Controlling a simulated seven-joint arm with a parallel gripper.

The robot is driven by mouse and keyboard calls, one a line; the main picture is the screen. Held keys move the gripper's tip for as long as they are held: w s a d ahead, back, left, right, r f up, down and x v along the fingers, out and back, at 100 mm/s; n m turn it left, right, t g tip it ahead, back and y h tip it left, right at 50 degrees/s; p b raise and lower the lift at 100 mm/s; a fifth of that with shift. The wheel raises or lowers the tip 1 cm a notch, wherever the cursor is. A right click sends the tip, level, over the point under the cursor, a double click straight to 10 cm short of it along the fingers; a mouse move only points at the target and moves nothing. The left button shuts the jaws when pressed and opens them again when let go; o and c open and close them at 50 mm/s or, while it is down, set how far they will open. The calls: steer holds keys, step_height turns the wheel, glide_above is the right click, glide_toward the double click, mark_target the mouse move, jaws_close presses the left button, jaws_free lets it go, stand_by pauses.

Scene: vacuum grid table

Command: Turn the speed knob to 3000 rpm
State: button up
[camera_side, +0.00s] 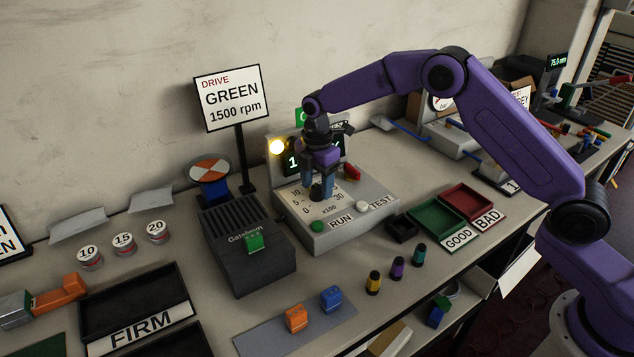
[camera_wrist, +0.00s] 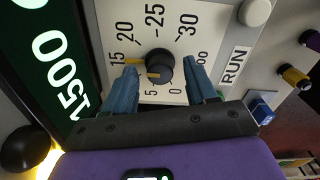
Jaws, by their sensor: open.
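The speed knob (camera_wrist: 160,66) is a dark round knob on a white dial plate (camera_wrist: 178,97) marked in steps up to 30. A yellow pointer mark on the knob's side faces the 15 mark. My gripper (camera_wrist: 159,68) is open, with one blue finger on each side of the knob and gaps showing between. In the side view my gripper (camera_side: 318,186) points down over the dial of the grey control box (camera_side: 340,229) and partly hides the knob. A display (camera_wrist: 62,75) with white digits reads 1500 in the wrist view.
A sign (camera_side: 233,98) behind reads DRIVE GREEN 1500 rpm. A lit yellow lamp (camera_side: 277,147) is at the box's back. A green RUN button (camera_side: 317,226), a white TEST button (camera_side: 362,206) and a red switch (camera_side: 352,172) are near the dial. A dark Gatebuen box (camera_side: 245,262) stands left.

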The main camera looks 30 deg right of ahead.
jaws_close()
steer(key=c, duration=1.1)
jaws_free()
steer(key=shift+m, duration=0.4)
steer(key=shift+o, duration=0.2)
steer(key=m, duration=0.4)
steer(key=shift+m, duration=0.3)
steer(key=m, duration=1.2)
steer(key=shift+m, duration=0.4)
steer(key=m, duration=0.5)
steer(key=shift+m, duration=0.3)
